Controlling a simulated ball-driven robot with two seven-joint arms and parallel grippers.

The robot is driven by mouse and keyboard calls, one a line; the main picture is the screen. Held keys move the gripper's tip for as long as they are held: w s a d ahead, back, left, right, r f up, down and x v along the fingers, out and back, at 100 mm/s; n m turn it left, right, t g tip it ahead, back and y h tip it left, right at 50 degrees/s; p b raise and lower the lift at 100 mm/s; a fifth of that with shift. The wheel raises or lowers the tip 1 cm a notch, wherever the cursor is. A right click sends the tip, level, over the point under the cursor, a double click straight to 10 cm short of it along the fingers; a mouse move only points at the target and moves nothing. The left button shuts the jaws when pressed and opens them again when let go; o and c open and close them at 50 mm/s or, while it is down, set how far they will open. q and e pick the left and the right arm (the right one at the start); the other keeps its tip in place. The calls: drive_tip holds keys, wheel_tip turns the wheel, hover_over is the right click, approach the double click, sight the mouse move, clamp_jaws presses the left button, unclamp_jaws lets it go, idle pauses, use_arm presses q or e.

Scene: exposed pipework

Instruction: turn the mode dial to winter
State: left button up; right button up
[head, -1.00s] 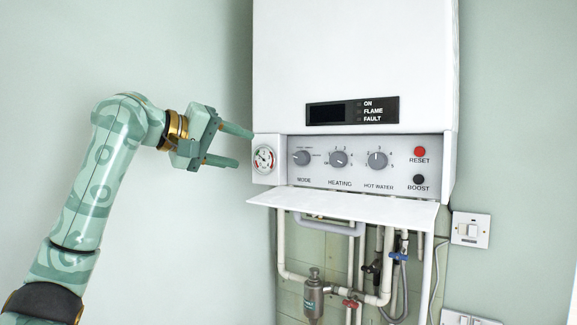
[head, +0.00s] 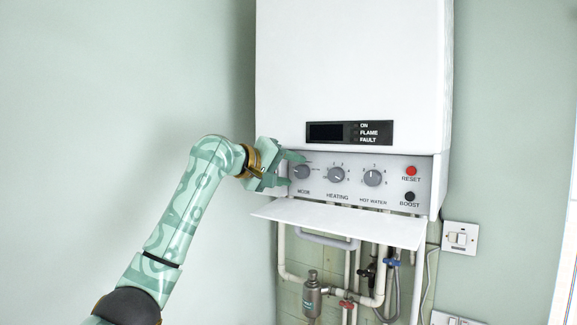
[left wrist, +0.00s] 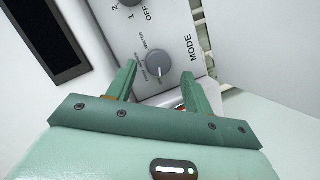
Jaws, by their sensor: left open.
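The mode dial (head: 301,171) is a grey round knob at the left end of the boiler's control panel (head: 322,189), above the word MODE. In the left wrist view the mode dial (left wrist: 158,61) lies ahead of the fingertips, roughly between their lines, with small lettering around it; WINTER is just legible. My left gripper (head: 297,169) is open at the dial, one finger above and one below it in the head view. In the left wrist view its two fingers (left wrist: 161,76) are spread and empty. I cannot tell whether they touch the dial. My right gripper is not seen.
The heating dial (head: 336,175) and hot water dial (head: 373,177) sit to the right, then the red reset button (head: 411,171) and black boost button (head: 410,197). The open white flap (head: 340,221) juts out below the panel, above pipes. The wall at left is clear.

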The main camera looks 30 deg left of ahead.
use_arm(q)
drive_tip(key=shift+f, duration=0.1)
drive_tip(key=shift+w+d, duration=0.2)
drive_tip(key=shift+w, duration=0.05)
drive_tip(key=shift+w+d, duration=0.3)
drive_tip(key=shift+d, duration=0.2)
drive_tip(key=c, duration=1)
drive_tip(key=shift+o, duration=0.2)
drive_tip(key=shift+a, duration=0.15)
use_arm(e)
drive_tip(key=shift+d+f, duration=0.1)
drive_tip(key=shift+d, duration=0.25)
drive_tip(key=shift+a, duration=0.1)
